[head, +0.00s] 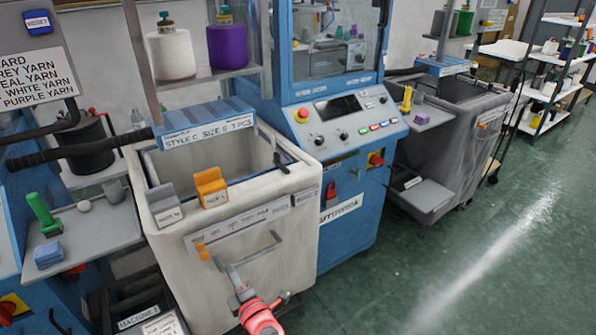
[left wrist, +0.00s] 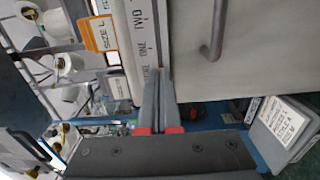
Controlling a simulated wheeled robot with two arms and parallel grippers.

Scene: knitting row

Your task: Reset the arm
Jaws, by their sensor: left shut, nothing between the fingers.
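My left gripper (head: 230,267) reaches in from the bottom of the head view, with red parts on its wrist. Its grey fingers are together and empty, in front of the white bin's front face, just below the bin's grey handle (head: 250,254). In the left wrist view the two fingers (left wrist: 157,74) lie side by side with nothing between them. I cannot tell whether they touch the bin (left wrist: 195,72). My right gripper is not in view.
The white bin (head: 300,236) has an orange clip (head: 211,187) and a grey clip (head: 163,206) on its rim. A blue knitting machine (head: 347,200) stands beside it. A grey bin (head: 450,150) stands further right. The green floor at right (head: 500,260) is clear.

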